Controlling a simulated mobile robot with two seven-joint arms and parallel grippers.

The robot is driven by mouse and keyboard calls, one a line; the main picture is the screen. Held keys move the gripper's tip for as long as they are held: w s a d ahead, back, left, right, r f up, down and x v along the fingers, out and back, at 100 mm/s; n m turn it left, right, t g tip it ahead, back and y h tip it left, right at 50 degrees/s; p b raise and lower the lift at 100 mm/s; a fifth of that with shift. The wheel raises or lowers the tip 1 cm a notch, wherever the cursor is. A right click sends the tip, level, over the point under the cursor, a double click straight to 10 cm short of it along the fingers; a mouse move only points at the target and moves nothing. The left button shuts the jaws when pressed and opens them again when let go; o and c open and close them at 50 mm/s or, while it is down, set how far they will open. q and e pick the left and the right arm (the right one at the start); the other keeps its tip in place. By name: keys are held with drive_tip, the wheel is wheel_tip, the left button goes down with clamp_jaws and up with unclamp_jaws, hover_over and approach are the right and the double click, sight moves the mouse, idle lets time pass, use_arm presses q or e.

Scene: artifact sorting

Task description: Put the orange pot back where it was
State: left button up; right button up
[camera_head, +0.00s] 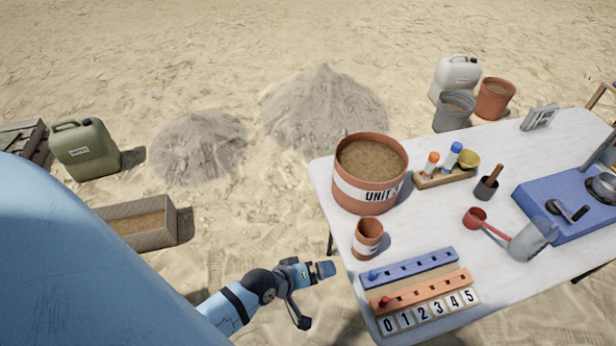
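A small orange pot (366,240) with a pale label band stands upright on the white table (430,222) near its left edge. A much larger orange pot (345,194) marked "UNIT" and filled with brown soil stands just behind it. Another orange pot (494,100) holding soil stands on the sand behind the table. I cannot tell from this view which one the task means. My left gripper (314,295) is left of the table's near left part, fingers spread and empty, apart from the small pot. My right gripper is not in view.
Blue and orange peg racks (420,292) with number tiles lie at the table's front. A tube holder (445,177), red scoop (476,217), clear jug (530,243) and blue scale (565,208) stand to the right. Sand piles (325,98) and a wooden box (160,222) are left.

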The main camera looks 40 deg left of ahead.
use_arm(q)
drive_tip(key=s+d+m+t, duration=0.1)
drive_tip(key=s+m, duration=0.4)
drive_tip(key=m, duration=0.6)
drive_tip(key=shift+s+d+r+m, duration=0.25)
drive_tip(key=shift+d+r+m, duration=0.15)
drive_tip(key=shift+d, duration=0.3)
drive_tip(key=shift+a+r+y+p, duration=0.15)
drive_tip(key=shift+r+y+p, duration=0.15)
drive_tip(key=shift+r+p, duration=0.5)
